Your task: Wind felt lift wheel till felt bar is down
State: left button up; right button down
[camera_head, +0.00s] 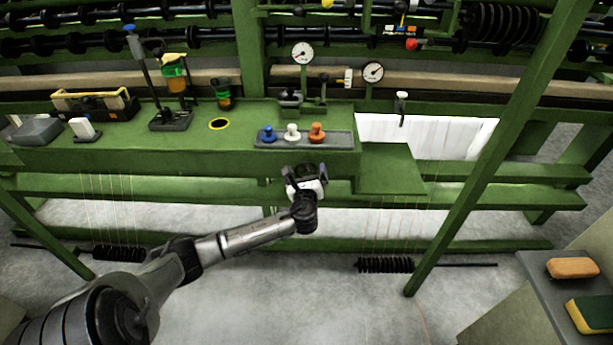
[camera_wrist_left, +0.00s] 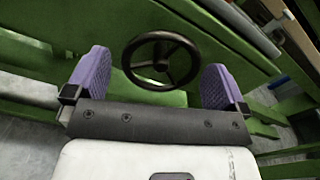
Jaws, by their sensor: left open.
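The dark hand wheel (camera_wrist_left: 162,62) with three spokes shows in the left wrist view, mounted on the green frame. My left gripper (camera_head: 305,172) is open in front of the machine, below the button panel. In the wrist view its two purple finger pads stand left and right of the wheel, with no clear contact. In the head view the gripper hides the wheel. A long beige bar (camera_head: 215,77) runs along the back of the machine; I cannot tell whether it is the felt bar. My right gripper is out of view.
A panel with blue, white and orange knobs (camera_head: 316,132) sits above the gripper. A green shelf (camera_head: 390,168) juts out to its right. A slanted green post (camera_head: 490,165) stands farther right. A side table (camera_head: 548,290) holds an orange block and a sponge.

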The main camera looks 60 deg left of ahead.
pick_arm(q)
jog(key=shift+w+a, duration=0.3)
jog(key=shift+a, duration=0.15)
jog(key=c, duration=0.9)
